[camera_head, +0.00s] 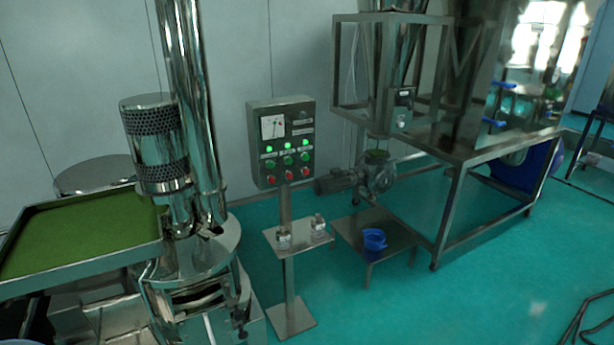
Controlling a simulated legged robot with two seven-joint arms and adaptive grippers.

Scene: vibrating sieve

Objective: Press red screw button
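A grey metal control box (264,111) stands on a post in the middle of the camera_head view. Its front has a white dial, a row of lit green lamps, a row of green buttons and a bottom row of red buttons. The red buttons are at the left (271,180), middle (289,175) and right (305,171). Which one is the screw button I cannot tell, as the labels are too small to read. Neither of my grippers is in view, and nothing covers the box front.
A tray of green powder (80,232) and a tall steel cylinder (190,90) stand left of the box. A small shelf (298,239) is on its post. A low table (385,235) with a blue bucket (374,240) is at right. Green floor (370,310) is clear in front.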

